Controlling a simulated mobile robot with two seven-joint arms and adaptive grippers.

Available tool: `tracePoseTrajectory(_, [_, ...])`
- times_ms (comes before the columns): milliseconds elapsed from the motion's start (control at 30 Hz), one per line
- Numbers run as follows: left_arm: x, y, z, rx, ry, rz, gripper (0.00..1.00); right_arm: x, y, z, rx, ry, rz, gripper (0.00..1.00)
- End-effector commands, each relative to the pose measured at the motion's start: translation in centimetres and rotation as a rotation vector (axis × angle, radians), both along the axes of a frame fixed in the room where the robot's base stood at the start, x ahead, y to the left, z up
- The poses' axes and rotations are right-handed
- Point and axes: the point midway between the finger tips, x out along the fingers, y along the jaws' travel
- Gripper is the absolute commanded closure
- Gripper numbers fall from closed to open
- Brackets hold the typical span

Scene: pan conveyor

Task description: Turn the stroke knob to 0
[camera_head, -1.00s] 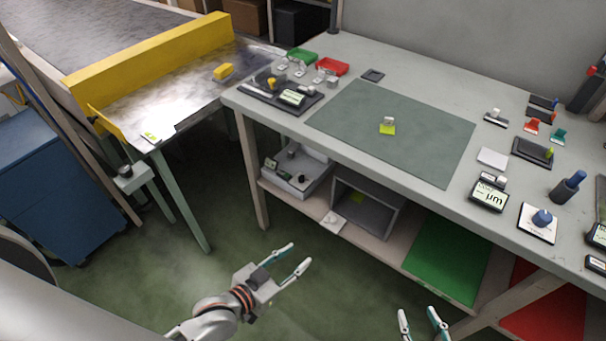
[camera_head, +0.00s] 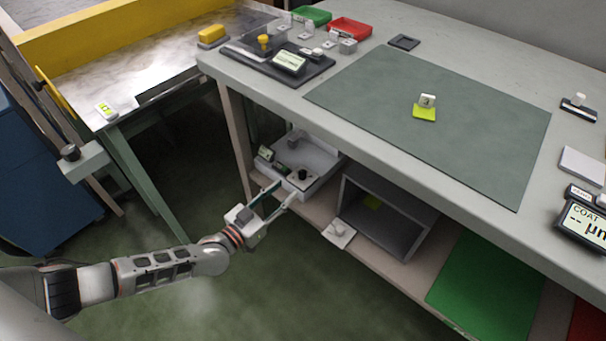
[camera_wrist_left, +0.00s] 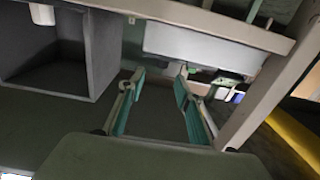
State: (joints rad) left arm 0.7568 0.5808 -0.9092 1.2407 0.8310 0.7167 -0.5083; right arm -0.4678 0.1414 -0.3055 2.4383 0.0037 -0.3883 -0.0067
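A light grey box (camera_head: 318,160) stands on the lower shelf under the bench, with a dark round knob (camera_head: 303,175) on a small panel at its front. A small lit display (camera_head: 265,153) is at its left. No stroke lettering or knob setting is readable. My left gripper (camera_head: 281,193) is open and empty, with its fingers pointing at the front of this box; in the head view the tips overlap its lower edge. In the left wrist view the spread fingers (camera_wrist_left: 160,75) are below the pale box front (camera_wrist_left: 205,45). Whether they touch anything cannot be told. My right gripper is out of view.
Another dark knob (camera_head: 70,152) sits on a grey bracket by the conveyor table at left. The shelf edge (camera_head: 383,252), a small white block plate (camera_head: 339,231) and a grey open bin (camera_head: 390,212) are right of my left gripper. The bench top overhangs the shelf.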

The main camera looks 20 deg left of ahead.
Motion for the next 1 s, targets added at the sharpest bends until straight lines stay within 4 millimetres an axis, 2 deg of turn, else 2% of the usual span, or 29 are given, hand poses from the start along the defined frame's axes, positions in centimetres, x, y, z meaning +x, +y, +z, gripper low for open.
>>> tracePoseTrajectory(133, [1.1, 0.2, 0.0, 0.001, -0.006, 0.007, 0.66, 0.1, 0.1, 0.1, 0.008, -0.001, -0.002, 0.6])
tracePoseTrajectory(600, [6.8, -1.9, -0.2, 0.001, -0.003, 0.006, 0.66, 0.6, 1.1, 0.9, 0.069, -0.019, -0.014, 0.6])
tracePoseTrajectory(800, [7.7, -2.2, 0.1, 0.001, -0.006, 0.005, 0.66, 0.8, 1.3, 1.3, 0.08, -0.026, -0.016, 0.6])
tracePoseTrajectory(1000, [7.8, -2.2, 0.2, 0.002, -0.007, 0.005, 0.66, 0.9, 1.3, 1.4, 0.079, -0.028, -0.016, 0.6])
